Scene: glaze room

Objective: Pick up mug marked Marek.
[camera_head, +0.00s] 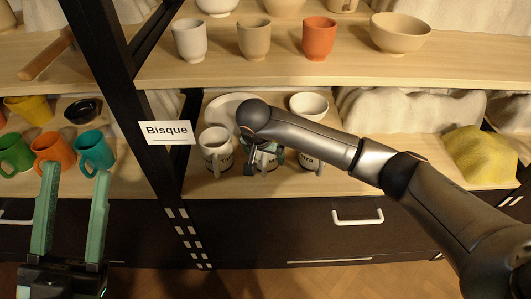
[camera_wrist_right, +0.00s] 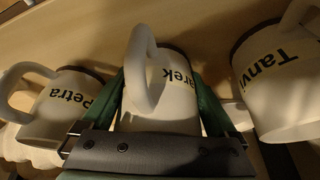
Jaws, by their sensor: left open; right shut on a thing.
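The mug marked Marek (camera_wrist_right: 172,108) is white with a dark rim and a large handle; only "arek" of its name shows in the right wrist view. My right gripper (camera_wrist_right: 166,100) is shut on it, one green finger on each side of the body. In the head view my right gripper (camera_head: 262,158) and forearm hide most of this mug, which is at the lower shelf's front. My left gripper (camera_head: 75,174) is open and empty, low at the left in front of the coloured mugs.
The Tanvi mug (camera_wrist_right: 280,90) and Petra mug (camera_wrist_right: 68,108) stand close on either side. A plate (camera_head: 226,106) and white bowl (camera_head: 308,105) are behind. A black post with a Bisque sign (camera_head: 166,132) stands left; cups line the shelf above.

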